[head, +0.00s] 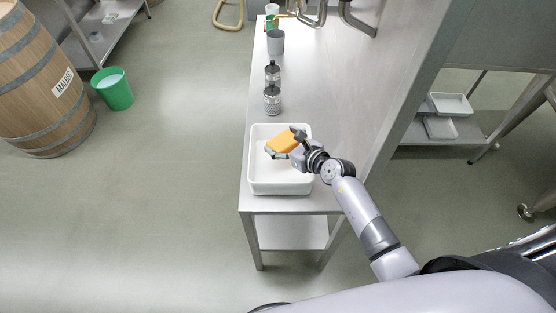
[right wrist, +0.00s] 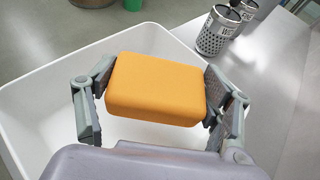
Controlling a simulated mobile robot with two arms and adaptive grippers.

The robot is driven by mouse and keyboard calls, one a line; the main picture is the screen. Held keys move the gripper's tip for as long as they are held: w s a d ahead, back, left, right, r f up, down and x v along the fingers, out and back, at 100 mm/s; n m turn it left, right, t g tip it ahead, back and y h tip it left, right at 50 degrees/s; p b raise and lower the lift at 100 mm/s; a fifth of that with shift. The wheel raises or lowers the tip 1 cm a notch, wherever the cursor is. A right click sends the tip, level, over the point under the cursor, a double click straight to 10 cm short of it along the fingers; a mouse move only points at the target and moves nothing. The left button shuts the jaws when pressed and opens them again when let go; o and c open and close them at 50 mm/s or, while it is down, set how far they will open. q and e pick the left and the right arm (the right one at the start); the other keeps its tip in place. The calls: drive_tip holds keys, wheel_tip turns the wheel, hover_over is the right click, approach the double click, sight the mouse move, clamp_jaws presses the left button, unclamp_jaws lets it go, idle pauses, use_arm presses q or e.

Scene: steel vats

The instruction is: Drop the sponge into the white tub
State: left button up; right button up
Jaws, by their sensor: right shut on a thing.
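The orange sponge (head: 283,143) is held in my right gripper (head: 285,147) over the white tub (head: 270,186). In the right wrist view, the sponge (right wrist: 155,88) sits between the two fingers of my right gripper (right wrist: 157,105), with the tub's white wall (right wrist: 45,85) behind and below it. The sponge appears to be above the tub's inside; its exact height is hard to tell. The tub stands at the near end of the steel table and looks empty where its inside shows. My left gripper is not in view.
A green bucket (head: 112,89) and a wooden barrel (head: 45,85) stand on the floor at left. Trays (head: 450,104) lie on a shelf at right.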

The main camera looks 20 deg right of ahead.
drive_tip(key=o, duration=1)
drive_tip(key=shift+o, duration=0.2)
drive_tip(key=shift+s+d, duration=0.15)
drive_tip(key=shift+s, duration=0.1)
drive_tip(key=v, duration=1.1)
drive_tip(key=shift+r, duration=0.25)
drive_tip(key=shift+s, duration=0.15)
